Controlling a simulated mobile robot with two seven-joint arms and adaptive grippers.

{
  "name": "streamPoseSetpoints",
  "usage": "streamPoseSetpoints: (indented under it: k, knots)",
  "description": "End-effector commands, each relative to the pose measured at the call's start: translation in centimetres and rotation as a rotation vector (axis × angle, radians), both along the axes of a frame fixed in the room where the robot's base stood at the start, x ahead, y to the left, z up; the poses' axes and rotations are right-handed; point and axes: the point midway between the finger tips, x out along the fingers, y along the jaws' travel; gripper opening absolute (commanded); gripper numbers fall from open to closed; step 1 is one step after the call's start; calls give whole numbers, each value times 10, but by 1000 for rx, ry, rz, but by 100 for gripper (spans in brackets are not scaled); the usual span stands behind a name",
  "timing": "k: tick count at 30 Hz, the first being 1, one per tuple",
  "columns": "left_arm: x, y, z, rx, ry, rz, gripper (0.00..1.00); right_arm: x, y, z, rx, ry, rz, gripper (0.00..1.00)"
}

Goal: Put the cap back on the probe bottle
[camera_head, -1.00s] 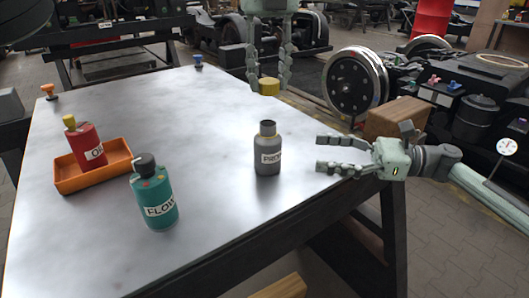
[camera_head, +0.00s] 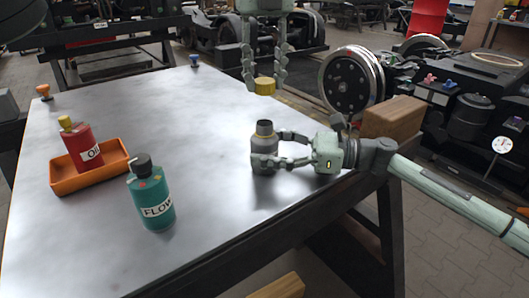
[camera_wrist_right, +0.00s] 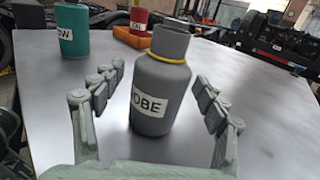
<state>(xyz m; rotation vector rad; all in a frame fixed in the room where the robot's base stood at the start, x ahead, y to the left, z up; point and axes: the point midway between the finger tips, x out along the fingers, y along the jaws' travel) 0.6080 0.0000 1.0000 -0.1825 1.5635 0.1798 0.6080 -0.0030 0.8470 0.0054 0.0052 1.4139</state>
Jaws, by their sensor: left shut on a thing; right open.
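The grey probe bottle (camera_head: 264,147) stands upright and uncapped on the table. In the right wrist view the probe bottle (camera_wrist_right: 161,85) shows its label and a yellow ring at its neck. My right gripper (camera_head: 277,150) is open, with its fingers on either side of the bottle; in the wrist view its fingers (camera_wrist_right: 158,110) show gaps to the bottle. My left gripper (camera_head: 265,84) is shut on the yellow cap (camera_head: 265,86) and holds it in the air, above the bottle in the picture.
The table (camera_head: 215,110) is clear around the middle.

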Motion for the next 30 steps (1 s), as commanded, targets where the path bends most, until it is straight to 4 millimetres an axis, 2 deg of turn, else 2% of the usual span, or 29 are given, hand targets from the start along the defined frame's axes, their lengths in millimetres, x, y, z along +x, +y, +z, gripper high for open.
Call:
streamPoseSetpoints:
  k: [10,27,30]
  knots:
    - [0,0,0,0,0,0,21,1,2,0,0,0,-1,72]
    - [0,0,0,0,0,0,21,1,2,0,0,0,-1,1]
    - [0,0,0,0,0,0,21,1,2,0,0,0,-1,0]
